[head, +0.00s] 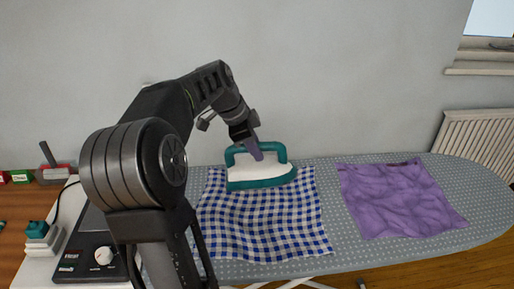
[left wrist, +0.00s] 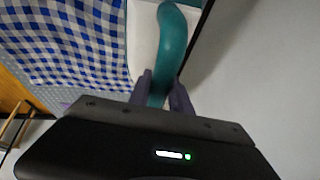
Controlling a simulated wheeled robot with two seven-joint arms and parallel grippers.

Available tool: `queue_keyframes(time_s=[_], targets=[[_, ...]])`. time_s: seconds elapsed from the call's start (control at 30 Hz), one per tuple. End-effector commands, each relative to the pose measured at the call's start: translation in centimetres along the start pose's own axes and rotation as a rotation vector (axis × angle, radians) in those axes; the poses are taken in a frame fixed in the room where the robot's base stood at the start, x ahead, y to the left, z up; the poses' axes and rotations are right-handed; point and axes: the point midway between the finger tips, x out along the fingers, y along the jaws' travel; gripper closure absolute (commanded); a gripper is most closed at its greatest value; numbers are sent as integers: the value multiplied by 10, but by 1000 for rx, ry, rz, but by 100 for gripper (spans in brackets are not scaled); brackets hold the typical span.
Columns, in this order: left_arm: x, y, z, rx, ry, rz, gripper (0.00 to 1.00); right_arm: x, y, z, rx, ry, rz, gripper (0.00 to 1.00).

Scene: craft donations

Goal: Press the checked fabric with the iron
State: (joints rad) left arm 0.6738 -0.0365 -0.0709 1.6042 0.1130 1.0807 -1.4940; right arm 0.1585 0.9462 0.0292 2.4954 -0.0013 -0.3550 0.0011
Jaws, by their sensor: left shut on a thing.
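The teal and white iron (head: 262,172) rests on or just above the back part of the blue-and-white checked fabric (head: 265,230) in the head view; I cannot tell whether its sole touches. The fabric lies wavy on the grey dotted ironing board (head: 330,255). My left gripper (head: 257,152) is shut on the iron's teal handle from above. In the left wrist view the handle (left wrist: 173,45) runs between the two purple fingers (left wrist: 163,90), with the checked fabric (left wrist: 70,40) beside it. My left arm hides part of the fabric's left side. My right gripper is not in view.
A crumpled purple cloth (head: 400,200) lies on the board to the right. A dark device with a white knob (head: 102,256) and a small teal-topped block (head: 40,236) stand at the left. A wall is close behind the board; a radiator (head: 478,140) is at right.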

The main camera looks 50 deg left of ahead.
Motion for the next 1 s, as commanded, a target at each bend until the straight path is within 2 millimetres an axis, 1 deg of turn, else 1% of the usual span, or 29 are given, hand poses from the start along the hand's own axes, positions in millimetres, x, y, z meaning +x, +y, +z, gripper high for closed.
queue_keyframes(time_s=[0.33,0.47,1.0], targets=[[-1,0,0,1,-1,4,100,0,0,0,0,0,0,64],[-3,0,4,0,-1,2,100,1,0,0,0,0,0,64],[-23,-1,48,0,1,-4,100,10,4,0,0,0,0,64]])
